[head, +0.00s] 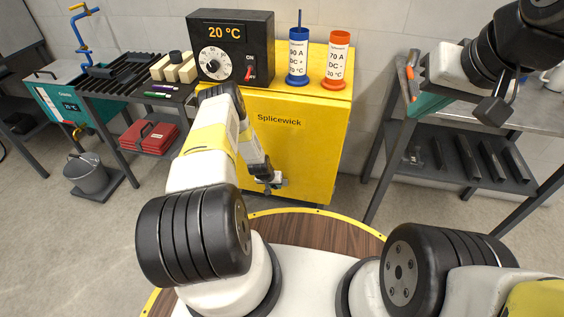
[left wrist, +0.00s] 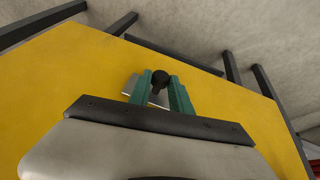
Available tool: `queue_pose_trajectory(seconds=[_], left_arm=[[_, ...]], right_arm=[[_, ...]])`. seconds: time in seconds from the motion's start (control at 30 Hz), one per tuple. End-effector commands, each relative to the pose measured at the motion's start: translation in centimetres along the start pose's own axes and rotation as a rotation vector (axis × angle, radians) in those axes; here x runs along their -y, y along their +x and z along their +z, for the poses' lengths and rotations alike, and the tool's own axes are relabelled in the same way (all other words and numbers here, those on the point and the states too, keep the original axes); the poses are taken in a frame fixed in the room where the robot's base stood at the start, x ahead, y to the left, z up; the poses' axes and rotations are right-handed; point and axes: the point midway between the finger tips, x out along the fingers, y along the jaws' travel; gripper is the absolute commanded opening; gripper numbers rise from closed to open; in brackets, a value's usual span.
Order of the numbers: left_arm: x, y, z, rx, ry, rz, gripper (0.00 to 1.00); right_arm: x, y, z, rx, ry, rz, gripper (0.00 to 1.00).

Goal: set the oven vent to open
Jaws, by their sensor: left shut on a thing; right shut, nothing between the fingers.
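The yellow oven (head: 290,150), marked Splicewick, stands ahead of me. In the left wrist view, its yellow face (left wrist: 60,90) fills much of the picture. A round black knob (left wrist: 160,76) beside a small grey plate (left wrist: 130,88) sits on that face; it looks like the vent control. The green fingers of my left gripper (left wrist: 161,90) are shut on the knob. In the head view, my left gripper (head: 270,182) is low at the oven's front, with the knob hidden. My right gripper (head: 410,74) is shut and empty at upper right, away from the oven. No vent marking is readable.
A black control box (head: 235,45) showing 20 °C stands on the oven, beside a blue holder (head: 298,62) and an orange holder (head: 337,65). A cluttered dark bench (head: 125,80) is left. A shelved table (head: 460,160) is right. Open floor lies between.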

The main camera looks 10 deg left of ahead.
Motion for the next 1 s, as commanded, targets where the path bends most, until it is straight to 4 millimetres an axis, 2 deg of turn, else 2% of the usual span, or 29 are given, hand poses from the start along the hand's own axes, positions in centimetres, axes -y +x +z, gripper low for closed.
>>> queue_pose_trajectory(seconds=[0.13, 0.3, 0.5, 0.87, 0.9, 1.0], left_arm=[[-1.4, 0.2, 0.1, 0.0, 0.004, 0.002, 0.0], [-5.6, 0.7, 0.5, 0.0, 0.008, 0.003, 0.0], [-8.9, 1.1, 0.9, -0.001, 0.002, 0.001, 0.0], [-9.5, 1.1, 1.0, -0.002, 0.0, 0.003, 0.0], [-9.5, 1.1, 1.0, -0.002, 0.001, 0.003, 0.3], [-9.5, 1.2, 1.0, -0.002, 0.001, 0.003, 0.46]], right_arm=[[0.0, 0.0, 0.0, 0.0, 0.0, 0.0, 0.0], [0.0, 0.0, 0.0, 0.0, 0.0, 0.0, 0.0], [0.0, 0.0, 0.0, 0.0, 0.0, 0.0, 0.0], [0.0, 0.0, 0.0, 0.0, 0.0, 0.0, 0.0], [0.0, 0.0, 0.0, 0.0, 0.0, 0.0, 0.0], [0.0, 0.0, 0.0, 0.0, 0.0, 0.0, 0.0]])
